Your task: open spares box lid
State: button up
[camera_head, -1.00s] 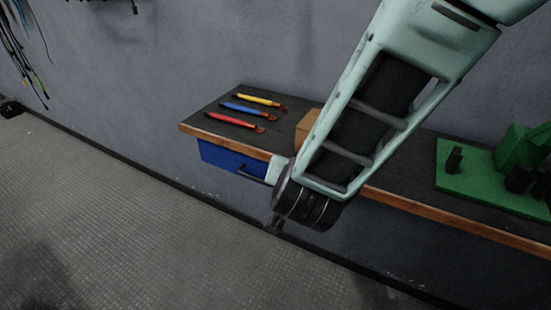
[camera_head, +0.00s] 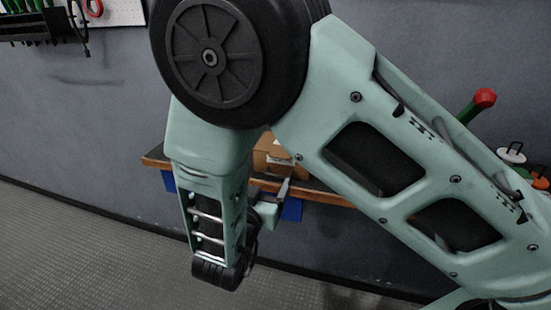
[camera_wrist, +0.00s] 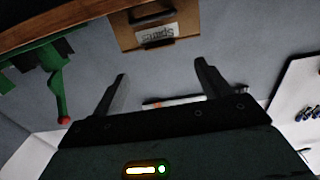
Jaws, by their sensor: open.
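The spares box (camera_head: 268,158) is a brown cardboard box on the workbench, partly hidden behind my arm in the head view. In the wrist view the box (camera_wrist: 128,36) is at the top middle, with a white label reading "Spares" upside down. Its lid's state is not clear in either view. My gripper (camera_wrist: 162,85) is open and empty in the wrist view, its two fingers pointing toward the box with a gap between. In the head view only part of my gripper (camera_head: 284,190) shows, in front of the bench edge just below the box.
The workbench (camera_head: 330,196) has a wooden front edge, with blue drawer fronts (camera_head: 292,210) below. A green lever with a red knob (camera_head: 484,97) stands at the right; green equipment (camera_wrist: 45,62) is at left in the wrist view. A tool rack (camera_head: 30,28) hangs upper left.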

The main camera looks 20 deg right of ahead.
aim_at(278, 158)
jog(key=p+x, duration=0.1)
jog(key=x, duration=0.8)
jog(key=shift+w+d+p, duration=0.25)
jog(key=shift+w+p, duration=0.05)
jog(key=shift+p, duration=0.05)
